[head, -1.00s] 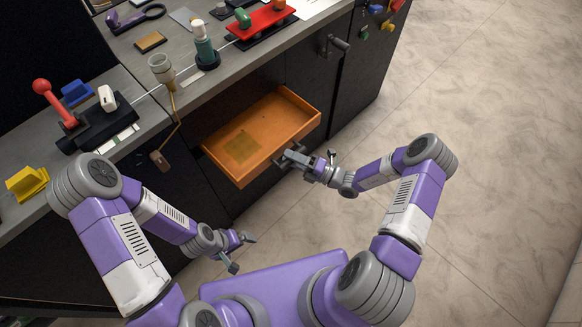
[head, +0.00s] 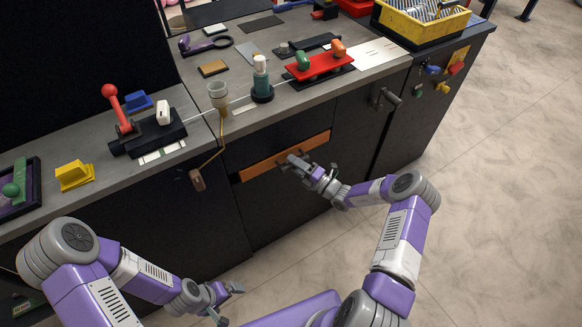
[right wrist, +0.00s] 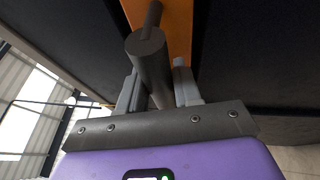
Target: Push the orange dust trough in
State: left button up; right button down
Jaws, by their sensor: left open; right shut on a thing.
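The orange dust trough (head: 262,167) shows only its front face, which looks about level with the dark cabinet front below the bench top. My right gripper (head: 297,164) is at the middle of this face, shut on the trough's dark handle. In the right wrist view the dark round handle (right wrist: 149,57) sits between the fingers, with the orange face (right wrist: 176,22) behind it. The inside of the trough is hidden. My left gripper (head: 228,304) is open and empty, low in front of the cabinet and apart from the trough.
A cabinet handle (head: 386,97) juts out at right. The floor in front is clear.

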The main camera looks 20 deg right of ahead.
jog(key=shift+w+d+r, duration=0.1)
jog(key=shift+w+r, duration=0.05)
jog(key=c, duration=1.2)
grip_release()
jog(key=o, duration=0.3)
jog(key=shift+w, duration=0.1)
jog(key=shift+o, duration=0.2)
jog(key=shift+f, duration=0.2)
jog(key=p+v, duration=0.1)
jog(key=v, duration=0.6)
jog(key=shift+s, duration=0.25)
